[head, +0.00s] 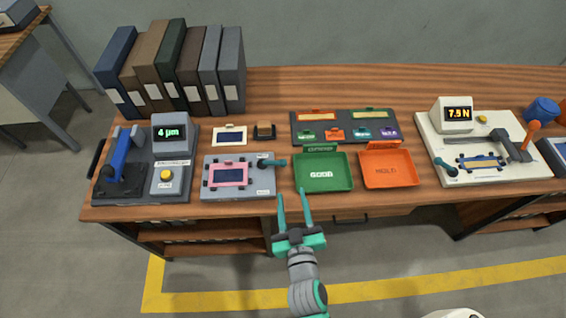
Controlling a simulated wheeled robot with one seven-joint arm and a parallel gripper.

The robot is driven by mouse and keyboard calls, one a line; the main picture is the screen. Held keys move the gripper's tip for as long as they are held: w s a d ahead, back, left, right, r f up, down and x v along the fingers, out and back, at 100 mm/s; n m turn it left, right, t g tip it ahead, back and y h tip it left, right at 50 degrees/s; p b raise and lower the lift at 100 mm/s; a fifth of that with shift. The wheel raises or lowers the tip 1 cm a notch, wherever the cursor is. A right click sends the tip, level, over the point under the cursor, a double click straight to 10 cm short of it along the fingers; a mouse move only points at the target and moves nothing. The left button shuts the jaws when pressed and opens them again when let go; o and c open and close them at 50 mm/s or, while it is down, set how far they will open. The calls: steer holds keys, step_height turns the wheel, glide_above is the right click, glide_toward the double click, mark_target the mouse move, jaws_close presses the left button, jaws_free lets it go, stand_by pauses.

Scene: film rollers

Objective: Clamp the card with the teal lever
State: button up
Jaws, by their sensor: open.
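A pink-framed card (229,185) with a dark middle lies on a grey fixture plate (210,192), left of centre on the bench. Small dark blocks surround the card. A teal lever (273,162) sits at the right side of this plate, its handle extending right toward the green tray. Whether it presses on the card is too small to tell. My gripper (293,196) is open and empty, its two teal fingers pointing toward the bench. In the picture it is below and right of the lever, near the bench's front edge, and appears apart from it.
A green tray (323,184) and an orange tray (388,181) stand right of the fixture. A blue-handled press with a display (172,132) stands left, and a force tester (452,115) right. Binders (185,68) stand behind. A white-framed card (230,136) lies behind the fixture.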

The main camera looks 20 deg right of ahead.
steer(key=w+d+r+m+g+h, duration=0.3)
steer(key=w+d+r+m+h, duration=0.25)
steer(key=d+r+m, duration=0.35)
steer(key=w+d+r+m+g+h, duration=0.45)
steer(key=w+d+r+m, duration=0.2)
steer(key=d, duration=0.45)
steer(key=m+g+y, duration=0.7)
steer(key=m+y, duration=0.5)
glide_above(283, 161)
steer(key=s+a, duration=0.1)
step_height(283, 161, down, 10)
steer(key=f, duration=0.6)
steer(key=w+d+f, duration=0.1)
steer(key=f, duration=0.2)
steer(key=shift+w+f, duration=0.1)
steer(key=shift+f, duration=0.2)
jaws_close()
